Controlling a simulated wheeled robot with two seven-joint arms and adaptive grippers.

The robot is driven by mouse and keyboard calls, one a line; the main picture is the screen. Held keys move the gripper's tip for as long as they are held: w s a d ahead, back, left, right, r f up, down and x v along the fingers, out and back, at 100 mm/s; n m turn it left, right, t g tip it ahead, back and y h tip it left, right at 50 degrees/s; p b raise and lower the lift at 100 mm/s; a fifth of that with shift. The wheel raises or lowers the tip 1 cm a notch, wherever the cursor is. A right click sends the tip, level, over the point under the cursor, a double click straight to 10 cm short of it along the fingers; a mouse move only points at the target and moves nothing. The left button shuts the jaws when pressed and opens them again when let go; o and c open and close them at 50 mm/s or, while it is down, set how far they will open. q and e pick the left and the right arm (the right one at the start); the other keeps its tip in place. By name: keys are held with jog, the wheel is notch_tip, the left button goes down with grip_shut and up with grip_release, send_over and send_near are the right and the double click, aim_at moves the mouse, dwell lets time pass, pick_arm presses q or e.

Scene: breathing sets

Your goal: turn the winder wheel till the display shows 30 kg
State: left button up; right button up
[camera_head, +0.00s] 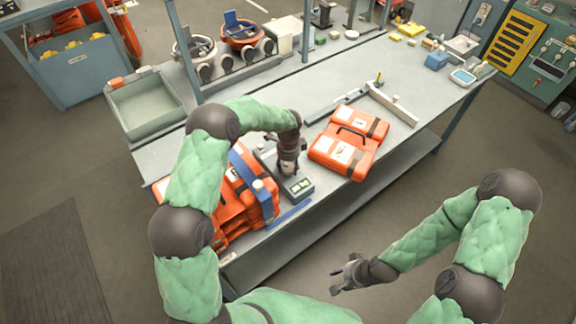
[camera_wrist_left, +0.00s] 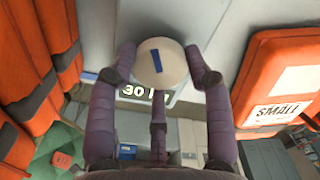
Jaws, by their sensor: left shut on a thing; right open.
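The winder (camera_head: 296,186) is a grey device on the bench, between the orange cases. Its wheel shows in the left wrist view as a round cream knob (camera_wrist_left: 160,64) with a blue bar mark on its face. My left gripper (camera_wrist_left: 160,80) has its fingers closed around the knob from both sides and below. In the head view my left gripper (camera_head: 288,160) points down onto the device. The display (camera_wrist_left: 140,91) reads "30" with a further character partly hidden behind the knob and fingers. My right gripper (camera_head: 346,274) is open and empty, in front of the bench.
An orange case (camera_head: 350,142) lies right of the winder, and stacked orange cases (camera_head: 240,205) stand to its left. A blue strip (camera_head: 288,216) lies along the bench's front edge. A grey tray (camera_head: 146,106) is at the back left.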

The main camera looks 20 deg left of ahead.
aim_at(291, 167)
pick_arm(q)
jog(key=shift+w+d+r+m, duration=0.2)
jog(key=shift+w+r+m, duration=0.05)
jog(key=shift+w+m, duration=0.05)
jog(key=o, duration=0.9)
jog(key=shift+o, duration=1.1)
jog(key=shift+d, duration=0.1)
jog(key=shift+d+f, duration=0.1)
jog(key=shift+s+a, duration=0.15)
jog(key=shift+a, duration=0.05)
jog(key=shift+r, duration=0.35)
notch_tip(291, 167, up, 11)
jog(key=shift+d+r, duration=0.15)
